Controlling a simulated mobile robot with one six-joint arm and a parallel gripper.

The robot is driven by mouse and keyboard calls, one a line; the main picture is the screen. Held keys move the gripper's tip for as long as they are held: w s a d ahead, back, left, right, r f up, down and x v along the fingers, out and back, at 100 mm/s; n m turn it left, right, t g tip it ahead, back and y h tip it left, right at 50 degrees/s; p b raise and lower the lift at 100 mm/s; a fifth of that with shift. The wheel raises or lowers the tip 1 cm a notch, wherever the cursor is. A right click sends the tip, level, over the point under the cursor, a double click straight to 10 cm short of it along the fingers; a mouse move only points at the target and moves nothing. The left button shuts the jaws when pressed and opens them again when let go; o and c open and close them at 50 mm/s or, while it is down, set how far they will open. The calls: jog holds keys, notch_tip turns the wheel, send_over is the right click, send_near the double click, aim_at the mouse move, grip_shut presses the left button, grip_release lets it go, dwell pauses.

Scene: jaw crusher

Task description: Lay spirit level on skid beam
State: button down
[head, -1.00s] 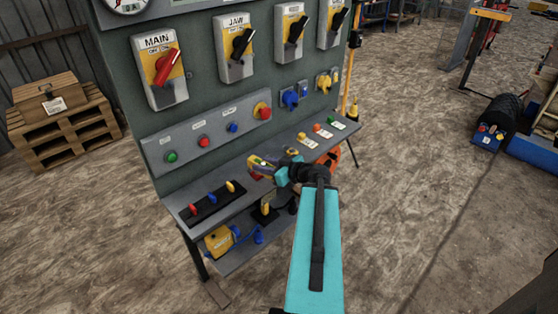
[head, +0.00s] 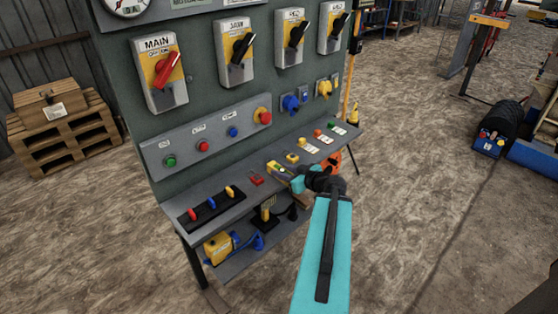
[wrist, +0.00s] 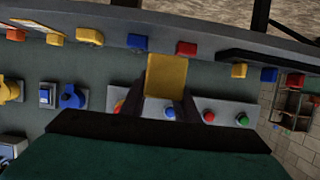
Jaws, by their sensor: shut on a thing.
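My gripper (head: 291,178) is shut on the yellow spirit level (head: 277,167), in front of the control panel at the height of its shelf. In the wrist view the level (wrist: 166,75) shows as a yellow block between the dark fingers of my gripper (wrist: 163,98). Part of the level is hidden by the fingers. I cannot make out whether it touches the shelf. I cannot pick out the skid beam in either view.
The panel shelf (head: 228,201) carries a black rack (head: 210,205) with coloured pegs, a red block (head: 257,180) and several padlock-like pieces. A lower shelf holds a yellow tool (head: 218,248). Pallets (head: 65,135) stand at left. Floor at right is largely clear.

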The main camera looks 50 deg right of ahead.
jog(key=shift+w+d+f+b, duration=0.25)
jog(key=shift+w+d+b, duration=0.45)
jog(key=shift+b, duration=1.95)
jog(key=shift+w+b, duration=0.15)
jog(key=shift+b, duration=0.4)
jog(key=shift+w+d+r+p, duration=0.1)
jog(key=shift+w+d+p, duration=0.35)
jog(key=shift+w+d, duration=0.25)
jog(key=shift+w+d+f+p, duration=0.2)
jog(key=shift+w+d+p, duration=0.2)
jog(key=shift+w+d, duration=0.85)
jog(key=shift+w+d+f+p, duration=0.15)
jog(key=shift+w+d+p, duration=0.3)
jog(key=shift+w+d, duration=0.75)
jog(key=shift+w+d+f+p, duration=0.2)
jog(key=shift+w+d+p, duration=0.2)
jog(key=shift+w+d, duration=0.85)
jog(key=shift+w, duration=0.25)
jog(key=shift+w+d, duration=0.1)
jog(key=shift+w, duration=0.05)
jog(key=shift+w+f+p, duration=0.1)
jog(key=shift+f+p, duration=0.55)
jog(key=shift+f, duration=1.15)
jog(key=shift+f+b, duration=0.2)
jog(key=shift+b, duration=0.2)
